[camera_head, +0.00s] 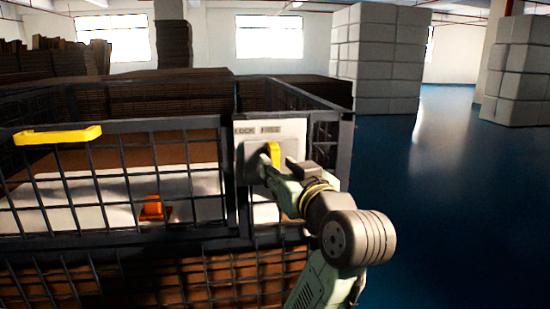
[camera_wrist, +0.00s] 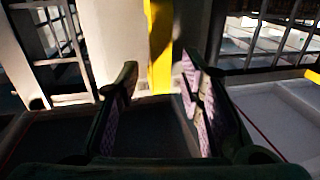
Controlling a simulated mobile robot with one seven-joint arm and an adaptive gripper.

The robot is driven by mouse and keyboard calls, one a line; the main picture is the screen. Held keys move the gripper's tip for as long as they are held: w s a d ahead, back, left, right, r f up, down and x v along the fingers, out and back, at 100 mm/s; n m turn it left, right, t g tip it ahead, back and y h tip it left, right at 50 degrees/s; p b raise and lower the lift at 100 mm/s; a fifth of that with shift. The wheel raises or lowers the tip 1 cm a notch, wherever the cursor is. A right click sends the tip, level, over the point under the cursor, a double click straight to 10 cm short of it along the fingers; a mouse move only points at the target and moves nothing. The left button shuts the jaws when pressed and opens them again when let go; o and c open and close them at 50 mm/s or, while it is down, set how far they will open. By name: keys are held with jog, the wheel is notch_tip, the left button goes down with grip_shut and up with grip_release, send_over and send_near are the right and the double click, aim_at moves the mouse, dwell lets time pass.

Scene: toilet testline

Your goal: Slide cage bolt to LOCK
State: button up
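The cage (camera_head: 180,123) has a pale panel (camera_head: 292,128) at its right front, marked LOCK on the left and FREE on the right. The yellow bolt handle (camera_head: 274,153) stands upright below the FREE mark. In the wrist view the yellow bolt (camera_wrist: 160,45) shows as a vertical bar straight ahead. My gripper (camera_head: 268,173) is just in front of the panel, close to the bolt. In the wrist view my gripper (camera_wrist: 159,74) is open, with one finger on each side of the bar.
A yellow handle (camera_head: 57,134) lies along the cage's top rail at left. An orange object (camera_head: 152,208) sits behind the mesh. Stacked brown sheets (camera_head: 180,93) stand behind. White block pillars (camera_head: 378,60) rise farther back. The blue floor (camera_head: 450,200) at right is clear.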

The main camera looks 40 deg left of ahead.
aim_at(277, 164)
jog(key=shift+x, duration=1.5)
jog(key=shift+c, duration=0.2)
grip_shut()
